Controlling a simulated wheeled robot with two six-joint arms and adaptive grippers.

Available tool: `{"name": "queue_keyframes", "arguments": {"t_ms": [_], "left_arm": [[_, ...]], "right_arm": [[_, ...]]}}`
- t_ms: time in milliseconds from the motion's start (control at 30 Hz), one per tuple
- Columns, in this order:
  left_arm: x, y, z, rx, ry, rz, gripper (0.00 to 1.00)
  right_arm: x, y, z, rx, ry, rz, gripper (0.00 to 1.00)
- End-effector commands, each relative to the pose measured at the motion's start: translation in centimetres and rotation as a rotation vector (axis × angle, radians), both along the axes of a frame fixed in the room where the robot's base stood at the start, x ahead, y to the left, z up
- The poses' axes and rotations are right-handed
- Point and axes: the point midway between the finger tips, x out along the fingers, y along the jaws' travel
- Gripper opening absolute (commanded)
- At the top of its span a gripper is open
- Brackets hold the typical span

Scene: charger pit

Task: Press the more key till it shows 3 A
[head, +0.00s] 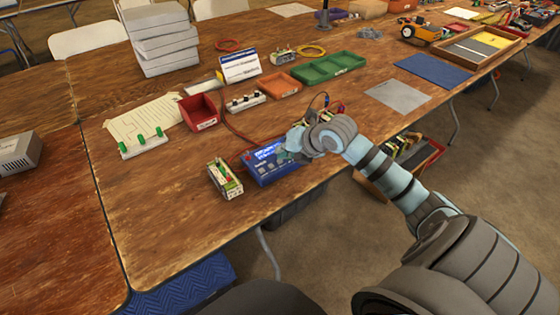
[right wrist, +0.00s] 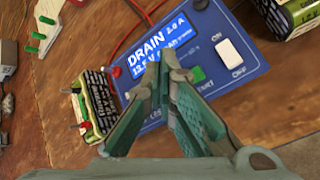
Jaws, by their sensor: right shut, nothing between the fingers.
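The blue charger (head: 272,173) sits near the table's front edge. In the right wrist view the charger (right wrist: 262,62) has a lit display (right wrist: 152,50) reading DRAIN, 2.0 A and 12.5 V; its last figure is partly covered. A green START key (right wrist: 198,73) and a white ON switch (right wrist: 229,51) show on its face. My right gripper (right wrist: 168,72) is shut and empty, its tips over the charger's face just below the display. It hides the keys there, so I cannot see the more key or tell whether the tips touch. My left gripper is out of view.
A battery pack (head: 225,179) stands just left of the charger. Another battery pack (right wrist: 287,12) is at its far side, with red and black leads nearby. A red bin (head: 199,111) and green tray (head: 329,68) lie farther back.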

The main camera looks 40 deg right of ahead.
Motion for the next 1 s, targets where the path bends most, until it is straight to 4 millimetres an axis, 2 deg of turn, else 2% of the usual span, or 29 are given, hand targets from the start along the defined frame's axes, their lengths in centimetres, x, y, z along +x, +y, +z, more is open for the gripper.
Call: {"name": "queue_keyframes", "arguments": {"t_ms": [1000], "left_arm": [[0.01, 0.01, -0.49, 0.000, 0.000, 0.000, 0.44]], "right_arm": [[-0.03, 0.02, -0.79, 0.001, 0.002, 0.000, 0.00]]}}
